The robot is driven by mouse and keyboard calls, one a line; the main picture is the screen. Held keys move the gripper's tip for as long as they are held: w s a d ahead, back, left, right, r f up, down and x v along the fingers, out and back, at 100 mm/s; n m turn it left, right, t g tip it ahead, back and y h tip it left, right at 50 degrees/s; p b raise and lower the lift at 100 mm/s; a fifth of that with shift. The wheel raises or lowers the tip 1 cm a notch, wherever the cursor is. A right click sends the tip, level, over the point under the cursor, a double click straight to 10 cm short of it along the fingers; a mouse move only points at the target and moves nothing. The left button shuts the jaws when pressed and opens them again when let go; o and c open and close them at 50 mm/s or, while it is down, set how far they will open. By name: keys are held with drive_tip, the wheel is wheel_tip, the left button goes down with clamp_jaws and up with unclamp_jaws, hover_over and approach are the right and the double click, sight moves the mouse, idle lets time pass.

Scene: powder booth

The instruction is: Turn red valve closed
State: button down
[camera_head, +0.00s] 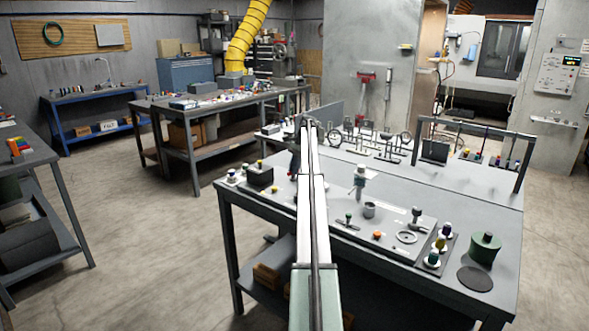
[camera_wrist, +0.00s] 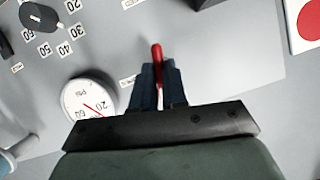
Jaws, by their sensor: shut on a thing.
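The red valve shows in the wrist view as a slim red handle (camera_wrist: 156,51), its rounded tip standing out beyond my fingers. My gripper (camera_wrist: 159,78) is shut on this handle, with one dark finger on each side. The valve's body and base are hidden by the fingers and the gripper's dark crossbar. In the head view my arm stretches over the workbench (camera_head: 455,192) and covers much of the area around its end; I cannot make out the handle clearly there.
A white PSI gauge (camera_wrist: 90,101) with a red needle lies left of my fingers. A dark knob (camera_wrist: 38,16) with a number scale is at upper left. A red disc on a white plate (camera_wrist: 309,18) is at upper right. A green canister (camera_head: 484,250) stands at the bench's right.

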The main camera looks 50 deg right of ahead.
drive_tip(key=shift+n+g, duration=0.3)
drive_tip(key=shift+n, duration=0.3)
drive_tip(key=c, duration=1.2)
unclamp_jaws()
drive_tip(key=shift+o, duration=0.2)
